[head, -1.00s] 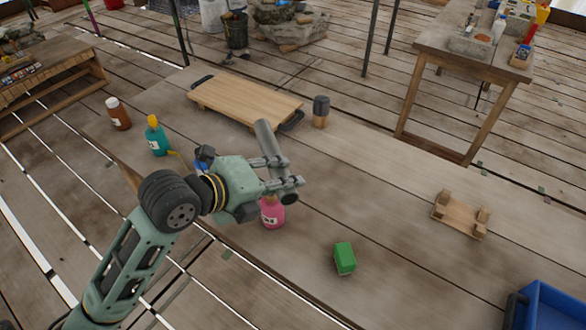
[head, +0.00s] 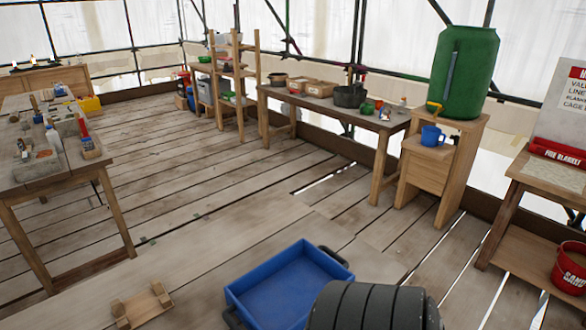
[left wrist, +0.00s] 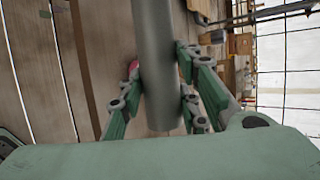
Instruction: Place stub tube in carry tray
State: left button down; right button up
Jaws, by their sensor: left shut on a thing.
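The stub tube (left wrist: 157,70), a plain grey cylinder, stands lengthwise in the left wrist view. My left gripper (left wrist: 165,95) is shut on it, with green linked fingers on both sides of the tube. The blue carry tray (head: 233,293) is at the bottom middle of the head view. It has dark end handles, and its visible inside is empty. A black ribbed part of my own arm covers its lower right side. My left gripper and the tube are outside the head view now. My right gripper is in neither view.
A small wooden cradle (head: 142,304) sits on the bench left of the tray, with bare bench top between them. In the left wrist view a bit of a pink object (left wrist: 133,66) shows behind the tube. A cluttered table (head: 60,165) stands at the left.

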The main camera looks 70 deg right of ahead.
aim_at(291, 299)
jog(key=k+l, duration=0.15)
jog(key=l, duration=0.25)
jog(key=k+l, duration=0.15)
jog(key=l, duration=0.25)
jog(key=k+l, duration=0.15)
jog(key=l, duration=0.25)
jog(key=k+l+z, duration=0.1)
jog(key=l, duration=0.3)
jog(key=k+l, duration=0.15)
jog(key=l, duration=0.25)
jog(key=k+l, duration=0.15)
jog(key=l, duration=0.25)
jog(key=k+l, duration=0.1)
jog(key=l, duration=0.3)
jog(key=k+l+z, duration=0.1)
jog(key=l, duration=0.35)
